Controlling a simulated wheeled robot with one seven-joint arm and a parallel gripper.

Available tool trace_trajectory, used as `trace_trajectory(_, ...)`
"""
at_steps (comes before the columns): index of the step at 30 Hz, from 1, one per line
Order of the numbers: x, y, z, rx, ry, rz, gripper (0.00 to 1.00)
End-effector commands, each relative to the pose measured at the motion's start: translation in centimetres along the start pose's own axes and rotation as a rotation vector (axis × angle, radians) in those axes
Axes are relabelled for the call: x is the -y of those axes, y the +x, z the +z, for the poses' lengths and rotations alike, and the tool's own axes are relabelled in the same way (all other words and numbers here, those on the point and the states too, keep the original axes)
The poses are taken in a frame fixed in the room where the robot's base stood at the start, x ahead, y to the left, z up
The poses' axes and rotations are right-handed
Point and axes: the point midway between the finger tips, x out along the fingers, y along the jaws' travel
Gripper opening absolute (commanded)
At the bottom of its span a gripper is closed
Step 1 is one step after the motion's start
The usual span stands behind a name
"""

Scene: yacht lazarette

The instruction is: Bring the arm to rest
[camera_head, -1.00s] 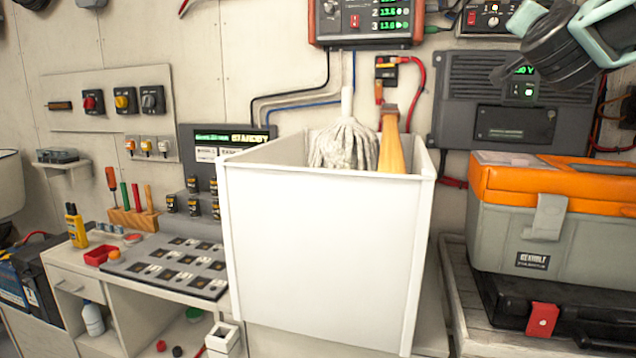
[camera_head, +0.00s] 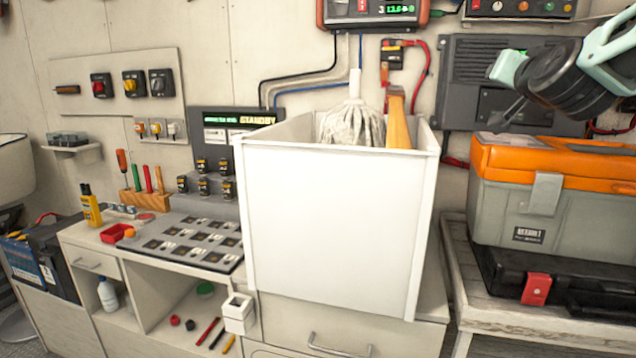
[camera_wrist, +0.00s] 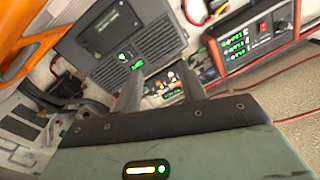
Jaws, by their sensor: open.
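My gripper (camera_head: 507,105) is at the upper right in the head view, in front of the grey wall unit and above the orange-lidded toolbox. Its dark wrist and pale green arm parts run off the right edge. In the wrist view my gripper (camera_wrist: 153,88) shows two grey fingers standing apart, with nothing between them. The fingers point towards the wall equipment. They appear clear of everything around them.
A white bin (camera_head: 335,220) with a mop head (camera_head: 350,124) and a wooden handle stands at the centre. The toolbox (camera_head: 560,200) sits on a black case (camera_head: 590,290) at right. A panel of square switches (camera_head: 195,243) lies on the left bench.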

Motion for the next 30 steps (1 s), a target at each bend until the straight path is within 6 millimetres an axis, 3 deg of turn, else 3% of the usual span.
trace_trajectory(5,-1.5,-1.6,7.8,0.245,-0.086,-0.027,0.41)
trace_trajectory(8,-3.1,-4.0,13.7,0.444,-0.150,-0.039,0.41)
trace_trajectory(12,-6.4,-9.2,21.6,0.748,-0.244,-0.035,0.41)
trace_trajectory(15,-8.7,-13.2,25.5,0.931,-0.298,-0.021,0.41)
trace_trajectory(21,-12.7,-20.4,30.1,1.217,-0.384,0.017,0.41)
trace_trajectory(26,-15.5,-25.8,32.0,1.409,-0.445,0.053,0.41)
trace_trajectory(27,-13.3,-26.2,32.3,1.414,-0.478,-0.003,0.41)
trace_trajectory(30,-9.8,-28.4,33.0,1.456,-0.547,-0.102,0.41)
